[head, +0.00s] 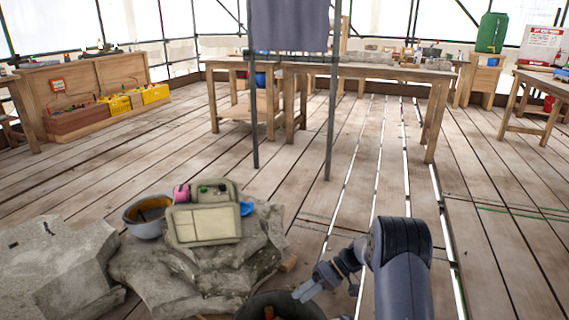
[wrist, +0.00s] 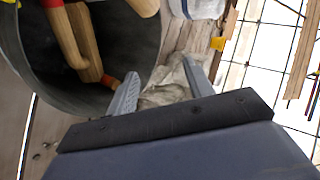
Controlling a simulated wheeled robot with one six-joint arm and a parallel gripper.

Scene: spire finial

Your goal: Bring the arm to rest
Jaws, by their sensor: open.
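My arm (head: 400,265) reaches in from the lower right of the head view, bent at a dark joint. My gripper (head: 306,291) points left and down, over or beside the rim of a dark bucket (head: 262,303). In the wrist view my gripper (wrist: 160,68) has its two grey fingers spread apart, with nothing between them. The bucket also fills the upper left of the wrist view (wrist: 40,70), with wooden-handled tools (wrist: 86,40) inside. The left finger overlaps the bucket's rim in that view; I cannot tell whether they touch.
Rough stone blocks (head: 60,265) lie at the lower left, bearing a tan bag (head: 205,222) and a grey bowl-like container (head: 145,222). Workbenches (head: 370,72) stand at the back, with a metal frame and hanging cloth (head: 290,25) before them. The middle plank floor (head: 270,190) is clear.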

